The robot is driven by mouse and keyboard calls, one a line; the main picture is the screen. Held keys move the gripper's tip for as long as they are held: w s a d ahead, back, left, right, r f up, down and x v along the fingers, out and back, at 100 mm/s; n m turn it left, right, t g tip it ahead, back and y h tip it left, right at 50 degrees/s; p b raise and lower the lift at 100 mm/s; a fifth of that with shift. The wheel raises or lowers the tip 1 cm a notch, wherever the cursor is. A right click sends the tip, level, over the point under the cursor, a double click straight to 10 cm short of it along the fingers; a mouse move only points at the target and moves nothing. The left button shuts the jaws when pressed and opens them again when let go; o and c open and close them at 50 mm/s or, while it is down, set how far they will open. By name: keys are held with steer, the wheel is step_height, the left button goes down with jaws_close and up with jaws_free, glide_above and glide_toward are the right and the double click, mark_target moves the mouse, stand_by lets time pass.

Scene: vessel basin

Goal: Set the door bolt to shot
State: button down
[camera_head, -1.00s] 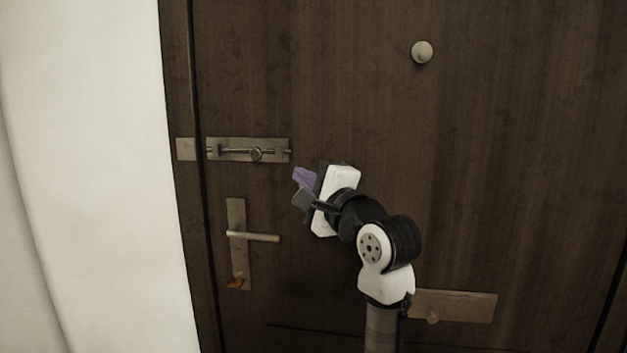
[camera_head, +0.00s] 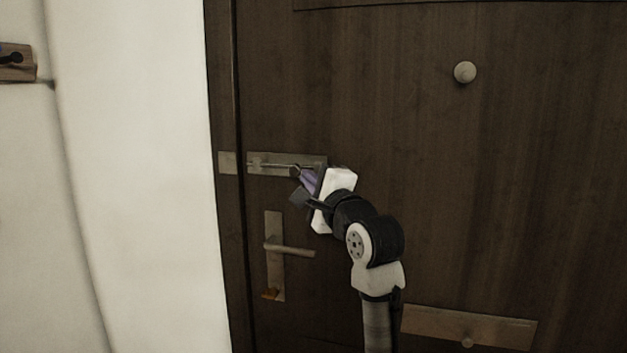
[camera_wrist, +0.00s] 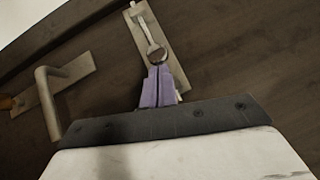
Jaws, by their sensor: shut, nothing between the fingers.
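The door bolt (camera_head: 270,163) is a metal plate with a thin sliding rod, mounted level near the door's left edge. Its keeper plate (camera_head: 228,162) is on the frame to its left; the rod does not visibly cross into it. In the wrist view the round bolt knob (camera_wrist: 157,54) stands at the rod's near end. My gripper (camera_head: 298,173) is shut and empty, its purple fingers at the right part of the bolt. In the wrist view the fingertips (camera_wrist: 157,68) are right by the knob; I cannot tell whether they touch. In the head view the fingers partly cover the knob area.
A lever handle (camera_head: 290,249) on a tall plate is just below the bolt, with an orange piece at its foot. White wall (camera_head: 130,200) lies left.

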mark_target(284, 168)
steer(key=shift+w+a+p, duration=0.25)
steer(key=shift+a+p, duration=0.05)
steer(key=shift+a, duration=0.55)
steer(key=shift+w+a+p, duration=0.3)
steer(key=shift+a+p, duration=0.05)
steer(key=shift+a, duration=0.45)
steer(key=shift+w+a+p, duration=0.25)
steer(key=shift+a+p, duration=0.05)
steer(key=shift+a, duration=0.55)
steer(key=shift+f, duration=0.1)
